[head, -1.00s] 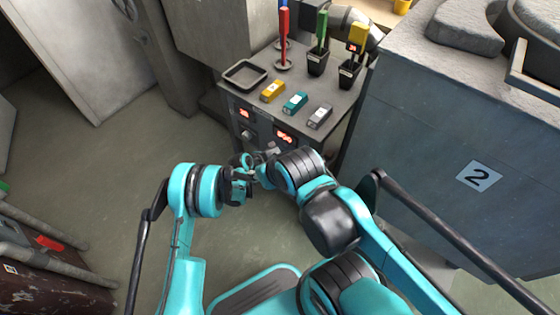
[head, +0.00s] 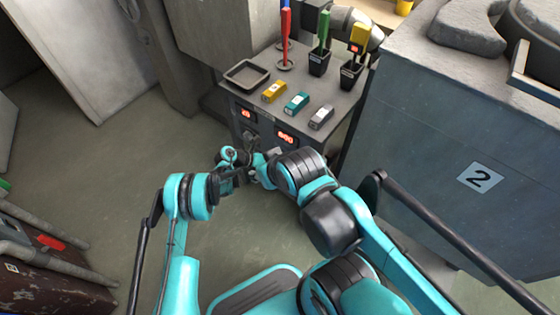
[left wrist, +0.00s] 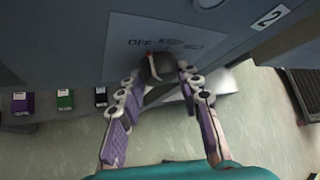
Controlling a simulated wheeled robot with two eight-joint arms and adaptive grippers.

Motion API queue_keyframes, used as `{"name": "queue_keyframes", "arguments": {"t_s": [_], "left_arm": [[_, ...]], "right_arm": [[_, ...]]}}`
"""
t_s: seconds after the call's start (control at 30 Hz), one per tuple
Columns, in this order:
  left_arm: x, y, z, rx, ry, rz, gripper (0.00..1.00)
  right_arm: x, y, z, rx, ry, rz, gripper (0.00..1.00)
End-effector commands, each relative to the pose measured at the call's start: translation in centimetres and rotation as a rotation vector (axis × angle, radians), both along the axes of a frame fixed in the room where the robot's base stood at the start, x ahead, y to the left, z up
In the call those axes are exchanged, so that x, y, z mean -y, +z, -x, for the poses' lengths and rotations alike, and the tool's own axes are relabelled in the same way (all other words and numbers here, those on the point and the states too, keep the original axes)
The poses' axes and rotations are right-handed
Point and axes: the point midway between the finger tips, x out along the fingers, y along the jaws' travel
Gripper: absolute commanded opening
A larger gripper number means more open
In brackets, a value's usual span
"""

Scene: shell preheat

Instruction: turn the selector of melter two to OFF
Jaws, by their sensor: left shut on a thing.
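The selector (left wrist: 162,68) is a dark knob on a grey panel in the left wrist view. OFF, KEEP and a third word are printed on the panel above it. My left gripper (left wrist: 165,78) is shut on the selector, with a purple-padded finger on either side. A small reddish mark shows by the knob's upper left; I cannot tell for sure which word it points to. In the head view my left gripper (head: 243,172) is at the front of the control cabinet, below the red displays. My right arm's end is close beside it, and its fingers are hidden.
The cabinet top holds a tray (head: 246,75), yellow, teal and grey small blocks and upright coloured tools in holders (head: 319,62).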

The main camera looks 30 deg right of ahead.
Motion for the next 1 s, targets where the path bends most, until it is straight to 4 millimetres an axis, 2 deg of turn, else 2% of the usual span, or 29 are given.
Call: {"name": "queue_keyframes", "arguments": {"t_s": [0.3,0.33,0.4,0.77,0.87,1.0], "left_arm": [[0.0,0.0,0.0,-0.002,0.001,0.001,0.06],[0.0,0.0,0.0,-0.002,0.001,0.001,0.40],[0.0,0.0,0.0,-0.001,0.001,0.001,0.56],[-0.3,0.2,-0.1,-0.001,0.001,0.001,0.56],[-1.4,0.9,-0.3,-0.001,0.002,0.000,0.56],[-3.8,2.5,-0.7,-0.002,0.005,0.000,0.56]], "right_arm": [[0.0,0.0,0.0,0.000,0.000,0.000,0.40],[0.0,0.0,0.0,0.000,0.000,0.000,0.40],[0.0,0.0,0.0,0.000,0.000,0.000,0.40],[0.0,0.0,0.0,0.000,0.000,0.000,0.40],[0.0,0.0,0.0,0.000,0.000,0.000,0.40],[0.0,0.0,0.0,0.000,0.000,0.000,0.40]]}}
